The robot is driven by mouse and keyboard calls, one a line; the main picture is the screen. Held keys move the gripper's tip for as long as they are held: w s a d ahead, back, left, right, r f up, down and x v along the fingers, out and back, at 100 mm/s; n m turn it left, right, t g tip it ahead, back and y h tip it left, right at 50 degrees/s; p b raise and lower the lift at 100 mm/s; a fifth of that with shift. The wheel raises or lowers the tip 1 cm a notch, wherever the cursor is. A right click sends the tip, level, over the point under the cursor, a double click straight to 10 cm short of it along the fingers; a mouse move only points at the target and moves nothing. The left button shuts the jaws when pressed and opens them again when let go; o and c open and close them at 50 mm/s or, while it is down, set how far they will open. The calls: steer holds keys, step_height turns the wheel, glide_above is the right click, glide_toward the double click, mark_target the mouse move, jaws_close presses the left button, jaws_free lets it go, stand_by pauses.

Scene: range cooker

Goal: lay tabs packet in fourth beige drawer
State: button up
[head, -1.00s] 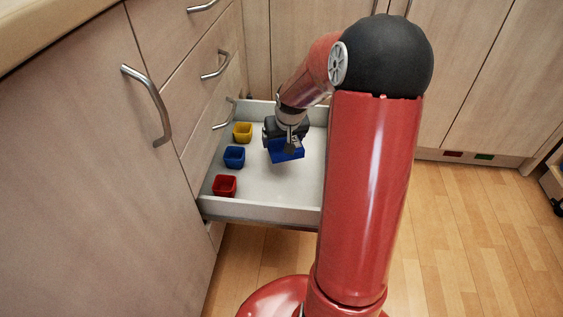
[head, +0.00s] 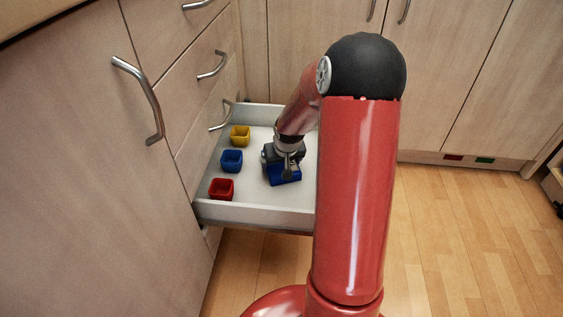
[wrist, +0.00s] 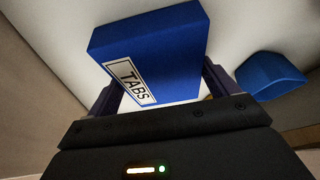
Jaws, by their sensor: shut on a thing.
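The tabs packet (wrist: 155,50) is a blue box with a white label reading TABS. In the head view the packet (head: 285,175) is low inside the open drawer (head: 262,213), right of the cups; I cannot tell whether it touches the drawer floor. My gripper (head: 284,160) is shut on the packet. In the wrist view its fingers (wrist: 160,90) stand on both sides of the packet. The drawer has a pale interior and is pulled out below other beige drawers; my arm hides its right side.
Closed drawers with metal handles (head: 212,66) are above.

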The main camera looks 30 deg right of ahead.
steer(key=o, duration=1)
steer(key=s+a+r+p, duration=0.1)
steer(key=s+a+r, duration=0.2)
steer(key=s+r, duration=0.3)
steer(key=s+a+r+n+h+p, duration=0.15)
steer(key=s+a+r, duration=0.25)
steer(key=r, duration=0.5)
steer(key=s+a+r+y+p, duration=0.1)
steer(key=s+a+r+p, duration=0.2)
steer(key=r, duration=0.4)
steer(key=shift+n+t+y, duration=0.45)
steer(key=shift+t+y, duration=0.05)
steer(key=shift+y, duration=0.15)
steer(key=s+a+r, duration=0.1)
steer(key=s+a, duration=0.1)
steer(key=s, duration=0.2)
steer(key=s+a+r, duration=0.1)
steer(key=s, duration=0.4)
steer(key=s+a+r+b, duration=0.1)
steer(key=s+a, duration=0.1)
steer(key=s, duration=0.2)
steer(key=shift+s+a+r, duration=0.15)
steer(key=shift+a+r, duration=0.15)
steer(key=shift+r, duration=0.1)
